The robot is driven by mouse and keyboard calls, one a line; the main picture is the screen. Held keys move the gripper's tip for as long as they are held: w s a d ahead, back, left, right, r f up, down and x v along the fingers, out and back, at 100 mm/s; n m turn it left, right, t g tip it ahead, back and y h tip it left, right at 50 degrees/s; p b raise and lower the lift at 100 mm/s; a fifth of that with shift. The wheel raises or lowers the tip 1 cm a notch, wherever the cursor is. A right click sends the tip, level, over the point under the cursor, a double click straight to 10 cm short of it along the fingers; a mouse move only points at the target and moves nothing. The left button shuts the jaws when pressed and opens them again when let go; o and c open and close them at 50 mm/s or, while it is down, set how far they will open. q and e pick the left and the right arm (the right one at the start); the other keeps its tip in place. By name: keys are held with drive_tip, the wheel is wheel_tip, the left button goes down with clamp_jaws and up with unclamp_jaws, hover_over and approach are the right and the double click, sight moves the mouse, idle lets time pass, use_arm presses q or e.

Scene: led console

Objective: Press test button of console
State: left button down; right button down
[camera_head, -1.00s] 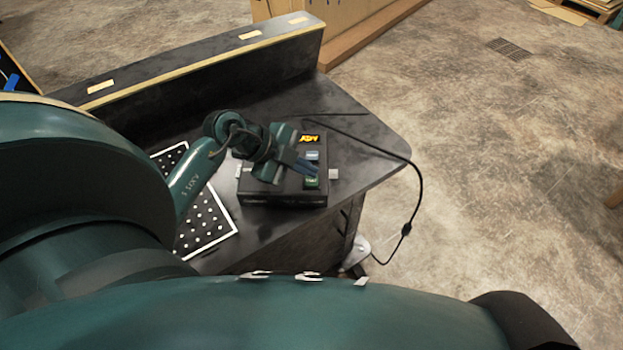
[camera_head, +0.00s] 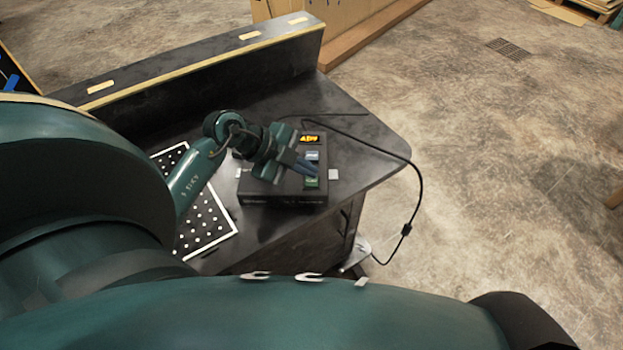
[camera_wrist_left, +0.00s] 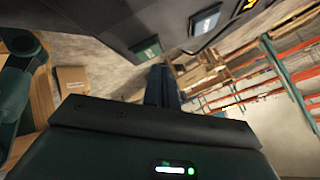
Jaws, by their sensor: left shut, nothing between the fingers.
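The console (camera_head: 282,197) is a dark box on the dark table, with an orange-lit display (camera_head: 309,138), a blue button (camera_head: 312,156) and a green button (camera_head: 311,182) on its top. In the left wrist view the console (camera_wrist_left: 150,22) fills the top, with the green button (camera_wrist_left: 147,50) and blue button (camera_wrist_left: 206,20). My left gripper (camera_head: 316,172) is shut and empty, its blue fingertips over the console between the blue and green buttons in the head view. The fingers (camera_wrist_left: 161,85) point toward the console. I cannot tell whether they touch it. My right gripper is not in view.
A dotted board (camera_head: 205,222) lies left of the console. A black cable (camera_head: 419,190) runs over the table's right edge. A raised back panel (camera_head: 220,62) borders the table (camera_head: 370,145).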

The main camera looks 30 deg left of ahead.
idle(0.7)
use_arm(q)
drive_tip(key=shift+f, duration=0.35)
drive_tip(key=shift+f, duration=0.55)
idle(0.7)
drive_tip(key=shift+r+p, duration=0.9)
drive_tip(key=shift+p, duration=0.35)
